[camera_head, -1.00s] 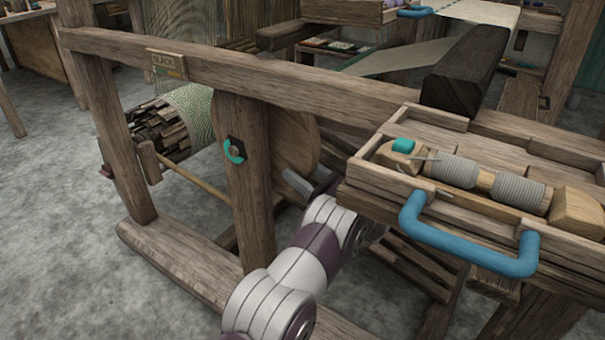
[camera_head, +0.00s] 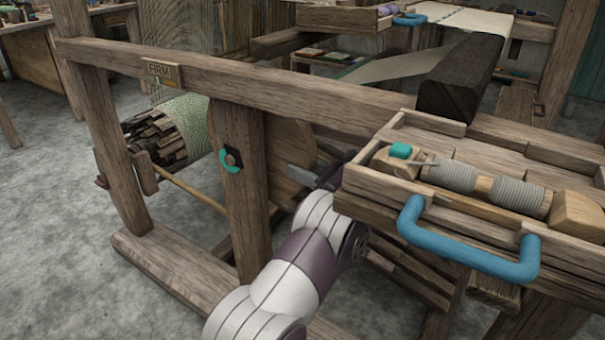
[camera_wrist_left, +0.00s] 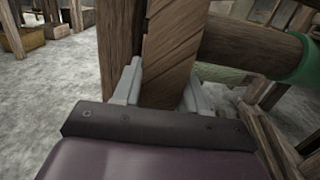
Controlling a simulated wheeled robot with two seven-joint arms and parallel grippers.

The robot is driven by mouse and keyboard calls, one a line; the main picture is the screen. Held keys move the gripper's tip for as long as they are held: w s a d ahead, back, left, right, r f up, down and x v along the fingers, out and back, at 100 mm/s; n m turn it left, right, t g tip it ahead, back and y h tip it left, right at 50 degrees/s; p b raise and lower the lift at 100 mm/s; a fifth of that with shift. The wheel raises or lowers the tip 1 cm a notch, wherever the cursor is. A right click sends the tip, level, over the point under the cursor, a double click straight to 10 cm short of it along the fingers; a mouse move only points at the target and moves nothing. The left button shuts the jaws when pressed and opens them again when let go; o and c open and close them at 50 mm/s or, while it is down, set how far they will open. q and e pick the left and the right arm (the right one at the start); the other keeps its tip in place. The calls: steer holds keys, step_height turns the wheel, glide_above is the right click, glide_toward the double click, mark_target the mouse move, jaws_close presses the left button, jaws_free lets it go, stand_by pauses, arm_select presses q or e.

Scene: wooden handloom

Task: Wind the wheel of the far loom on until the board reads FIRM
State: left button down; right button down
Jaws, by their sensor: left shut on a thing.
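The board (camera_head: 161,73) on the loom's long top rail reads FIRM. The wooden wheel (camera_head: 290,150) shows partly behind the post, below the rail. My left arm reaches in from below, and a grey finger of my left gripper (camera_head: 302,176) shows at the wheel's lower right edge. The rest of the gripper is hidden by the arm and tray. In the left wrist view, the left gripper (camera_wrist_left: 160,88) has a finger on each side of a flat wooden piece (camera_wrist_left: 168,48), apparently the wheel's rim, and is shut on it. My right gripper is out of view.
A wooden tray (camera_head: 462,215) with a blue handle and wound spools juts out above my left arm. A post (camera_head: 240,195) with a teal ring stands left of the arm. The cloth roll (camera_head: 192,120) is farther left. Grey floor at left is open.

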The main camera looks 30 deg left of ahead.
arm_select(q)
steer(key=c, duration=0.7)
jaws_free()
steer(key=shift+d, duration=0.4)
steer(key=d+p, duration=0.1)
steer(key=d, duration=0.2)
steer(key=d+p, duration=0.1)
steer(key=d, duration=0.2)
steer(key=shift+s+f, duration=0.15)
steer(key=shift+s, duration=0.05)
steer(key=shift+s+d+f, duration=0.1)
steer(key=shift+d+f, duration=0.05)
steer(key=shift+d, duration=0.25)
